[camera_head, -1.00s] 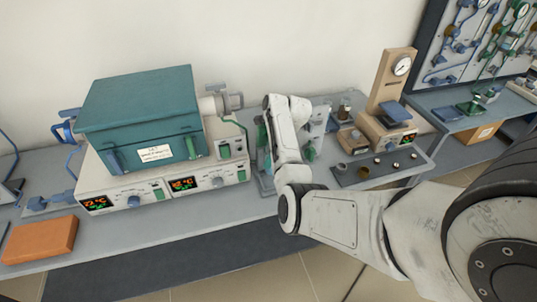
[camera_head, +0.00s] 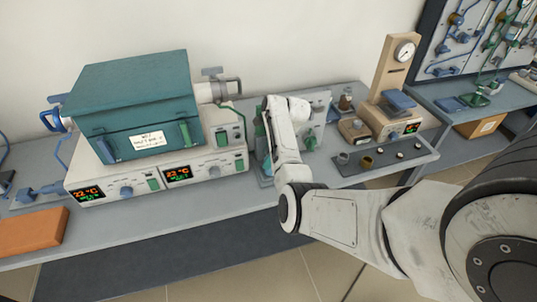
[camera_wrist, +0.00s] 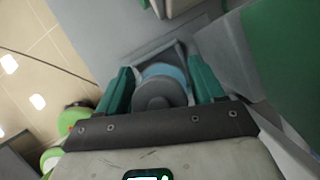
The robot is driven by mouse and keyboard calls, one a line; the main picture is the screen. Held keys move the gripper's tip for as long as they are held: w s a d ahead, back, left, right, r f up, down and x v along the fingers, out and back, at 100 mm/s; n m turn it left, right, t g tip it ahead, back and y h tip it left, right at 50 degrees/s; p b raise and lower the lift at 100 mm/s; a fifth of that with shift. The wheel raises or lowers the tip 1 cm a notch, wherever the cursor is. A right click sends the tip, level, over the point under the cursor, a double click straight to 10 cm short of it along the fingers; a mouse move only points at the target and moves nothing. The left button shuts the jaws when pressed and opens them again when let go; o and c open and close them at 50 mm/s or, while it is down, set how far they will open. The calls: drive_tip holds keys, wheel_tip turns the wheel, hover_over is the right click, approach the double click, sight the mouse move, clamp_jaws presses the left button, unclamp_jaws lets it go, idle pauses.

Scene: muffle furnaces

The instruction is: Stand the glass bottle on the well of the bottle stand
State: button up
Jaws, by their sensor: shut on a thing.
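In the wrist view my gripper (camera_wrist: 163,88) has its green fingers on either side of a round thing with a dark grey cap and a blue body, which I take to be the glass bottle (camera_wrist: 158,91). The fingers are shut on it, and I look down on its cap. A grey square-edged piece shows just behind the bottle; I cannot tell whether it is the bottle stand or whether the bottle touches it. In the head view my arm hides the bottle and most of the gripper beside the furnace. The stand's well is not clearly visible.
A teal-topped muffle furnace (camera_head: 135,100) stands left of my arm. To the right are a dark tray (camera_head: 405,158) with small cups and a beige gauge stand (camera_head: 395,75). An orange block (camera_head: 32,231) lies at far left. The bench front (camera_head: 130,220) is clear.

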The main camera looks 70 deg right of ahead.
drive_tip(key=o, duration=1.3)
drive_tip(key=shift+o, duration=0.2)
drive_tip(key=v, duration=1)
drive_tip(key=shift+s+r, duration=0.2)
drive_tip(key=shift+r, duration=0.1)
drive_tip(key=shift+d, duration=0.1)
